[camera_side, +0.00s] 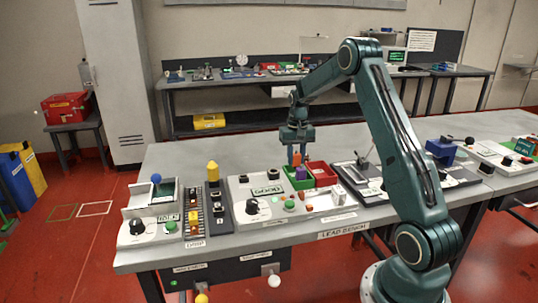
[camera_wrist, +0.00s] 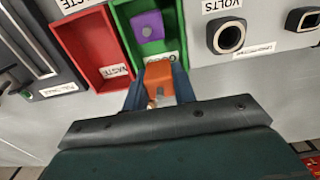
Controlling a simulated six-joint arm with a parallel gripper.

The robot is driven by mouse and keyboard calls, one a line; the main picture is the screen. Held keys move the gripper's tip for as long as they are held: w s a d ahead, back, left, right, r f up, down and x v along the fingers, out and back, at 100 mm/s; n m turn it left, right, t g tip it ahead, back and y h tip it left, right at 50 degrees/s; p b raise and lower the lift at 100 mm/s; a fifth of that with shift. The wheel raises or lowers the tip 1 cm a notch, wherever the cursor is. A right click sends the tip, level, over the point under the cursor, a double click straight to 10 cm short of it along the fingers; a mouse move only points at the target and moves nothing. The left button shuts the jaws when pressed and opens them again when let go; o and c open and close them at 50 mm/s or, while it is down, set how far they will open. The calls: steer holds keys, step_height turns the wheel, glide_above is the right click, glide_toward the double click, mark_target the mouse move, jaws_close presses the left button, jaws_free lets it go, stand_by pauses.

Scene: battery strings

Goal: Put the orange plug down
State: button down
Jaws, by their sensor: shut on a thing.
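My gripper (camera_side: 297,147) is shut on the orange plug (camera_side: 297,159), above the near part of the green and red bins in the side view. In the wrist view the orange plug (camera_wrist: 159,80) sits between the two fingers of my gripper (camera_wrist: 160,92), overlapping the labelled edge of the green bin (camera_wrist: 121,20). The green bin (camera_side: 290,172) holds a purple plug (camera_wrist: 148,26), which also shows in the side view (camera_side: 301,173). Whether the orange plug touches the bin cannot be told.
The red bin (camera_wrist: 80,40), marked as waste, adjoins the green bin and looks empty. A panel with a display (camera_side: 268,190), a knob (camera_side: 252,207) and a green button (camera_side: 290,205) lies beside the bins. A volts socket (camera_wrist: 230,36) is close by.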

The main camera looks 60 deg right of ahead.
mark_target(296, 153)
steer(key=shift+f, duration=0.65)
steer(key=shift+f, duration=0.6)
steer(key=c, duration=1.1)
jaws_free()
steer(key=shift+c, duration=0.2)
step_height(296, 153, up, 12)
steer(key=shift+r, duration=0.6)
